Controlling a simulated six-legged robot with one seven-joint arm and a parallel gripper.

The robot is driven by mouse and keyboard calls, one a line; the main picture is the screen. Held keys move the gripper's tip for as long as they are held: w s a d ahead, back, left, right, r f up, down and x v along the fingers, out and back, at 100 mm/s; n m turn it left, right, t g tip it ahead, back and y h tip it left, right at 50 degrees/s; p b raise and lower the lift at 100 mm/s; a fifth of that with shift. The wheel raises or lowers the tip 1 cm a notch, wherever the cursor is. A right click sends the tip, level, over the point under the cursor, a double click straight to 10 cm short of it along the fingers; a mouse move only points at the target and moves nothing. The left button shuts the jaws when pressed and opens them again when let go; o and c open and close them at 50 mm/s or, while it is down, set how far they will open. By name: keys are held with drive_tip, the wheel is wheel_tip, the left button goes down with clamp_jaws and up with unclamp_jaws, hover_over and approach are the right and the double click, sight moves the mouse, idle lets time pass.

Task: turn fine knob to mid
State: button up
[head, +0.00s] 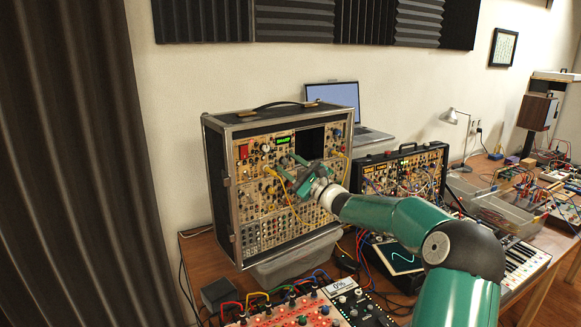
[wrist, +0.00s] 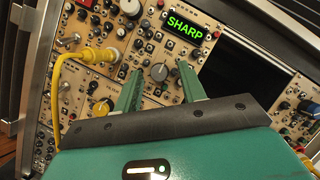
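In the wrist view, my gripper (wrist: 158,69) is open, with its two green fingers apart and pointing at the synth panel. A round grey knob (wrist: 159,72) shows between the fingertips; I cannot tell whether either finger touches it. No label for it is readable. A small display (wrist: 186,27) above it reads SHARP in green. In the head view, my gripper (head: 289,166) is at the upper panel of the tall synth case (head: 228,190), below the lit green display (head: 283,141). The knob is too small to make out there.
A yellow cable (wrist: 82,54) is plugged in left of my fingers. A dark screen or opening (wrist: 240,70) lies to the right.

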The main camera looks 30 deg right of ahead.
drive_tip(key=v, duration=1.3)
drive_tip(key=shift+s+f, duration=0.2)
drive_tip(key=shift+s, duration=0.15)
drive_tip(key=shift+d, duration=0.15)
drive_tip(key=s+a+f+n+g+y, duration=0.1)
drive_tip(key=s+a+f+n+g, duration=0.2)
drive_tip(key=a, duration=0.6)
drive_tip(key=s+a+f+n+g, duration=0.1)
drive_tip(key=s+a+n+g, duration=0.1)
drive_tip(key=a+n+g, duration=0.6)
drive_tip(key=s+a+f+n+g+y, duration=0.1)
drive_tip(key=s+a+f+g, duration=0.15)
drive_tip(key=a, duration=0.85)
drive_tip(key=s+a+n+g+h, duration=0.3)
drive_tip(key=s+a+n+h, duration=0.2)
drive_tip(key=s, duration=0.7)
drive_tip(key=s+d+n+t+h, duration=0.1)
drive_tip(key=s+d+n+h, duration=0.2)
drive_tip(key=s, duration=0.8)
drive_tip(key=n+h, duration=0.2)
drive_tip(key=n, duration=0.1)
drive_tip(key=shift+s+t, duration=0.25)
drive_tip(key=shift+t, duration=0.1)
